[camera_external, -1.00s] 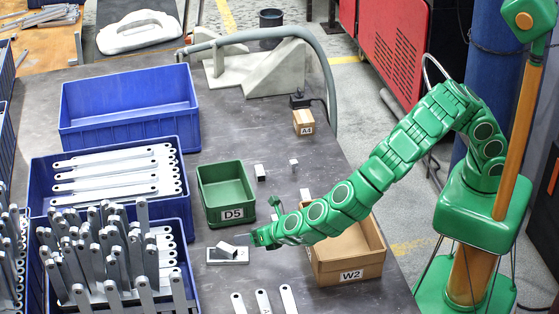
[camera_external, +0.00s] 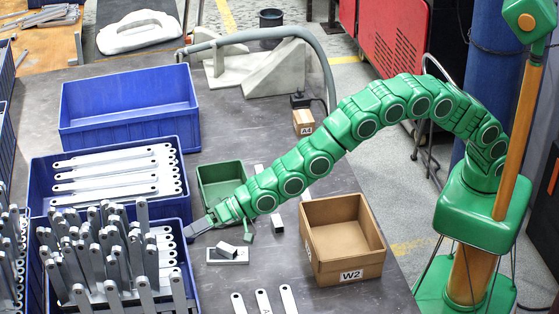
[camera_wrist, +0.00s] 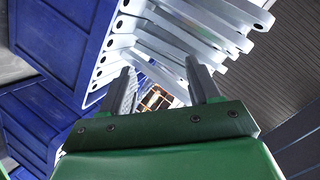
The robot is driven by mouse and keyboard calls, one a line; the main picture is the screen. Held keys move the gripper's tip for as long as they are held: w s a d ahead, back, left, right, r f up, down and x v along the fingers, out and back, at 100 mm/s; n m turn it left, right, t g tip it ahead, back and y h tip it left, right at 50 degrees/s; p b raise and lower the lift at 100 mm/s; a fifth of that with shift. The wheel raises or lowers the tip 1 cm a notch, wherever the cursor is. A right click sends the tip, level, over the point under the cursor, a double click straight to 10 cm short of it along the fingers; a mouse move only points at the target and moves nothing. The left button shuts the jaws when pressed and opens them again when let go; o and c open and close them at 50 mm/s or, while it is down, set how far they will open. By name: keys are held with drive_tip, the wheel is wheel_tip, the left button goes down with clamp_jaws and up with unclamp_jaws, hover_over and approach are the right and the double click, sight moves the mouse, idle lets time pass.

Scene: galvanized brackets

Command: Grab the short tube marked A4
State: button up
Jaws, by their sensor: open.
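The label A4 is on a small cardboard box (camera_external: 303,121) at the far right of the table in the external view, beside a small black device. I see no tube with that mark. My gripper (camera_external: 196,229) is at the right edge of the lower blue crate, far from that box, with my arm arching between them. In the wrist view my gripper (camera_wrist: 163,84) has its two grey fingers apart with nothing held between them. White brackets (camera_wrist: 180,40) and a blue crate wall (camera_wrist: 60,40) fill the space beyond the fingers.
A green bin (camera_external: 219,172), its label hidden, sits behind my arm. An open cardboard box W2 (camera_external: 350,275) stands to the right. An empty blue crate (camera_external: 130,140) is at the back left.

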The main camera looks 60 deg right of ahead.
sight(260, 171)
drive_tip(key=w+d+r+m+t+h, duration=0.1)
drive_tip(key=w+d+r+m+t, duration=0.25)
drive_tip(key=w+m, duration=0.4)
drive_tip(key=w+d+m+t+h, duration=0.2)
drive_tip(key=w+d+m+h, duration=0.25)
drive_tip(key=d+m, duration=0.5)
drive_tip(key=w+d+m+t+h, duration=0.25)
drive_tip(key=w+d+m, duration=0.35)
drive_tip(key=d+m, duration=0.35)
drive_tip(key=s+d+f+m+g+h, duration=0.2)
drive_tip(key=d+f+m+h, duration=0.3)
drive_tip(key=d, duration=0.5)
drive_tip(key=s+d+f+m+g+h, duration=0.25)
drive_tip(key=d+f+m, duration=0.25)
drive_tip(key=d+m, duration=0.35)
drive_tip(key=s+d+f+m+g+h, duration=0.1)
drive_tip(key=d+f+m+g+h, duration=0.3)
drive_tip(key=d, duration=0.7)
drive_tip(key=shift+m+t+h, duration=0.55)
drive_tip(key=shift+m, duration=0.15)
drive_tip(key=shift+a+f, duration=0.15)
drive_tip(key=shift+f, duration=3.2)
drive_tip(key=shift+a+f, duration=0.1)
drive_tip(key=shift+f, duration=3.25)
drive_tip(key=shift+x, duration=3.7)
drive_tip(key=shift+w+r, duration=0.1)
